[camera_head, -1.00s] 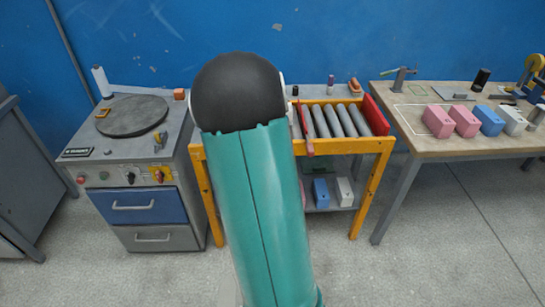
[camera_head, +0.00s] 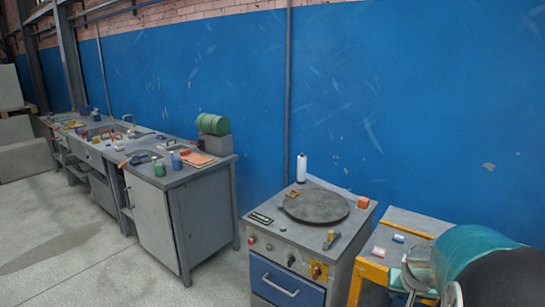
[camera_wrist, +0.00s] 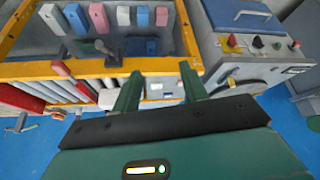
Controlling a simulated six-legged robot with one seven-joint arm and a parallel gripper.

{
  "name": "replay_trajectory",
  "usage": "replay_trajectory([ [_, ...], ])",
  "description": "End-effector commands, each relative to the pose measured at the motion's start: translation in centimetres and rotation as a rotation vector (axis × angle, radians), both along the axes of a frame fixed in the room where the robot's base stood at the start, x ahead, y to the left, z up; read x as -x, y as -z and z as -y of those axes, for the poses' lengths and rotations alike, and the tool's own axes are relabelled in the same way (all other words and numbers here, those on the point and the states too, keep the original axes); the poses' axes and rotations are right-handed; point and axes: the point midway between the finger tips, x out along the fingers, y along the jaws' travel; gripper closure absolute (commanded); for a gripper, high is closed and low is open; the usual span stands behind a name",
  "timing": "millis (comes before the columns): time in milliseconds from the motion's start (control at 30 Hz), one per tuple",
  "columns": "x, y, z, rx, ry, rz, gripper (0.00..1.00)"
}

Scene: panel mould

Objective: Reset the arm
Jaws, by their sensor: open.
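My gripper (camera_wrist: 160,84) shows in the wrist view as two green fingers set apart, with nothing between them. The fingers point toward a yellow-framed roller stand (camera_wrist: 75,68), which fills the left and middle of that view. Whether they touch it I cannot tell. In the head view my teal and black arm fills the lower right corner and covers most of the stand; the gripper itself cannot be made out there.
A grey cabinet with a round dark plate (camera_head: 316,206) stands left of my arm. A long grey workbench (camera_head: 190,174) with tools and bottles runs along the blue wall. Pink, blue and white blocks (camera_wrist: 97,17) sit within the stand. Floor at lower left is clear.

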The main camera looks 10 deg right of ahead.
Motion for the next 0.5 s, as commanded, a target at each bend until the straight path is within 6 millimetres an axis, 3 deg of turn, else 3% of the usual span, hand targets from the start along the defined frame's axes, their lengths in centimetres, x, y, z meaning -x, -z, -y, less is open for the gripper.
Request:
replay_trajectory([
  [33,-0.2,-1.6,-2.6,-0.014,-0.040,0.016,0.57],
  [100,0.0,-3.4,-5.9,-0.034,-0.093,0.028,0.57],
  [267,1.6,-6.9,-13.0,-0.065,-0.215,0.041,0.57],
  [500,6.4,-10.7,-22.1,-0.069,-0.391,0.040,0.57],
])
